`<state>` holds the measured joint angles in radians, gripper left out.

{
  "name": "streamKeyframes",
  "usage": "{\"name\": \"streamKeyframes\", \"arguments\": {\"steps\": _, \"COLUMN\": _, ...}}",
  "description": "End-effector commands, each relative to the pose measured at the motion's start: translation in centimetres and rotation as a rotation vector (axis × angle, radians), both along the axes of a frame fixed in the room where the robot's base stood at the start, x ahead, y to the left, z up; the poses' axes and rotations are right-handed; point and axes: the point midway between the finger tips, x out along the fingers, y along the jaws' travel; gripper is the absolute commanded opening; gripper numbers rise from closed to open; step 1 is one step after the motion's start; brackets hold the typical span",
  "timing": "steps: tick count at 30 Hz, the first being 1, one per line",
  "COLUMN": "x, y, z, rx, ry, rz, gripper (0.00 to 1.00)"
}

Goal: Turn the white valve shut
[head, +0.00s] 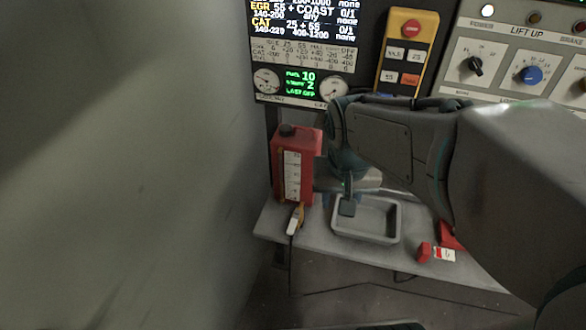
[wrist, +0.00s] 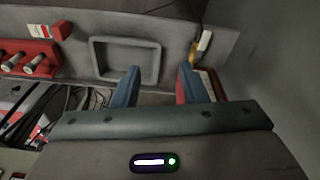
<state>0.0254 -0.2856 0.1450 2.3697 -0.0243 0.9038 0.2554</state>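I cannot make out a white valve for certain in either view. A small white and yellow piece (head: 295,219) with a dark cable lies at the shelf's left front edge; it also shows at the top right of the wrist view (wrist: 202,44). My gripper (wrist: 158,82) has its two blue fingers wide apart with nothing between them. In the head view my gripper (head: 338,204) points down between the red canister (head: 306,144) and the grey tray (head: 400,222). In the wrist view the right finger overlaps the canister, partly hiding it; contact cannot be told.
The grey shelf (head: 350,254) carries the tray, and red blocks (head: 424,252) with a white label at right. Metal cylinders (wrist: 36,65) sit in a red holder. A control panel (head: 515,60) and screen (head: 303,22) stand behind. A plain grey surface (head: 120,180) fills the left.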

Motion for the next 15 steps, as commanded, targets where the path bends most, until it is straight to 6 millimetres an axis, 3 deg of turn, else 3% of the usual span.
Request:
{"name": "streamKeyframes", "arguments": {"steps": 6, "x": 4.9, "y": 4.5, "z": -2.5, "rx": 0.017, "ry": 0.088, "rz": -0.118, "gripper": 0.39}}
{"name": "streamKeyframes", "arguments": {"steps": 15, "x": 7.9, "y": 8.4, "z": -4.7, "rx": 0.056, "ry": 0.148, "rz": -0.215, "gripper": 0.39}}
